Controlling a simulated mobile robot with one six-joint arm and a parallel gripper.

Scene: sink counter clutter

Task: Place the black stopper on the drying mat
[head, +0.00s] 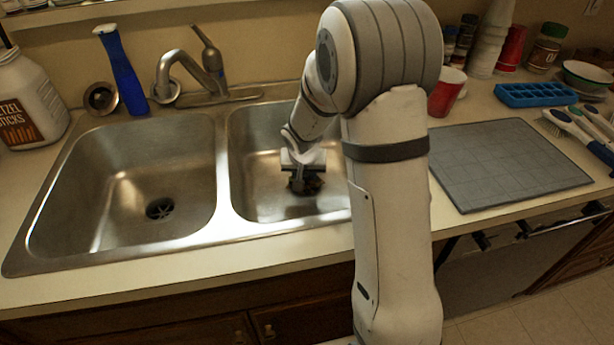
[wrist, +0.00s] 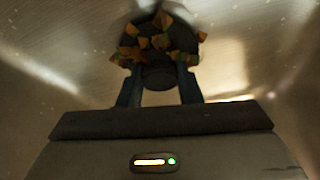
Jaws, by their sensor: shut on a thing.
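My gripper (head: 303,184) is down inside the right sink basin, low over its floor. In the wrist view, its two fingers (wrist: 158,90) are shut on the black stopper (wrist: 158,77), a dark rounded piece between the fingertips. Orange, brown and green scraps (wrist: 155,42) lie just beyond the stopper around a dark round area; I cannot tell whether they rest on the stopper or in the drain. In the head view the stopper is mostly hidden by my gripper and shadow. The grey drying mat (head: 505,165) lies flat and bare on the counter, right of my arm.
The right basin (head: 262,190) has steep metal walls around my gripper. The left basin (head: 130,180) is empty. A faucet (head: 205,75) stands behind. A red cup (head: 446,92), blue ice tray (head: 535,95) and brushes (head: 580,130) border the mat.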

